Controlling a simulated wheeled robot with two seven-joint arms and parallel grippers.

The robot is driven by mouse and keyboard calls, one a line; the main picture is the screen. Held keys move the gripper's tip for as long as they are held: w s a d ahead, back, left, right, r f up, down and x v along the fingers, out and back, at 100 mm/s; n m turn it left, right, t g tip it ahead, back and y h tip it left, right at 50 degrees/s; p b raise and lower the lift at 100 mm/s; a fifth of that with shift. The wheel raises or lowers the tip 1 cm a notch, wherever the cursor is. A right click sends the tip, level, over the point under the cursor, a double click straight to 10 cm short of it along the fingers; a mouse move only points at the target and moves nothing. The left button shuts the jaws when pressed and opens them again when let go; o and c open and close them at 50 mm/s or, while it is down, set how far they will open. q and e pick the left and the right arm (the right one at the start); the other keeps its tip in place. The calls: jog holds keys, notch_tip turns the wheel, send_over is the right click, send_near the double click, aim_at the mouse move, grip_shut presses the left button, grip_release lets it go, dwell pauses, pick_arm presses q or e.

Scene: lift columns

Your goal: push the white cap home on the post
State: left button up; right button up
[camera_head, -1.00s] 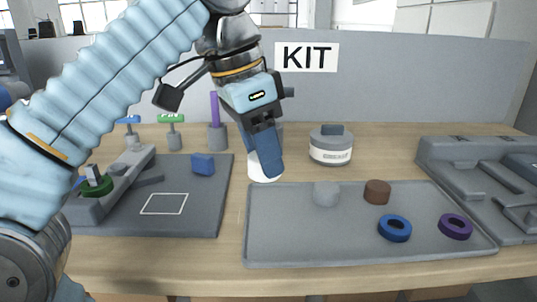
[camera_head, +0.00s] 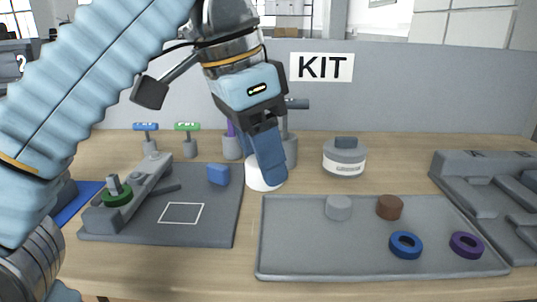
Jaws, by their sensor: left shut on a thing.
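My left gripper (camera_head: 267,160) reaches down from the upper left. Its blue fingers are shut on the white cap (camera_head: 257,185), a white round piece low over or on the table between the grey board and the tray. The fingers hide much of the cap, and I cannot tell whether it touches the table. A short grey post (camera_head: 113,184) stands on the raised grey fixture (camera_head: 104,216) at the left, with a green ring (camera_head: 117,197) around it. The cap is well to the right of this post. My right gripper is not in view.
A grey tray (camera_head: 330,262) holds a grey piece, a brown piece (camera_head: 389,207), a blue ring (camera_head: 405,245) and a purple ring (camera_head: 466,245). A blue block (camera_head: 218,174) sits on the grey board (camera_head: 215,225). A white-banded jar (camera_head: 344,158) stands behind the tray.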

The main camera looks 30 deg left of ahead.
pick_arm(q)
jog(key=w+a+n, duration=0.2)
jog(key=a+n, duration=0.2)
jog(key=a, duration=0.2)
jog(key=r+n+g+y, duration=0.1)
jog(key=n+y, duration=0.3)
jog(key=n, duration=0.9)
send_over(112, 175)
jog(key=shift+s+d+f, duration=0.1)
jog(key=shift+f, duration=1.1)
jog(key=shift+s+d+f, duration=0.1)
jog(key=shift+f, duration=1.1)
jog(key=shift+f+b, duration=0.4)
jog(key=shift+f, duration=0.25)
jog(key=shift+f, duration=0.25)
jog(key=shift+f, duration=0.2)
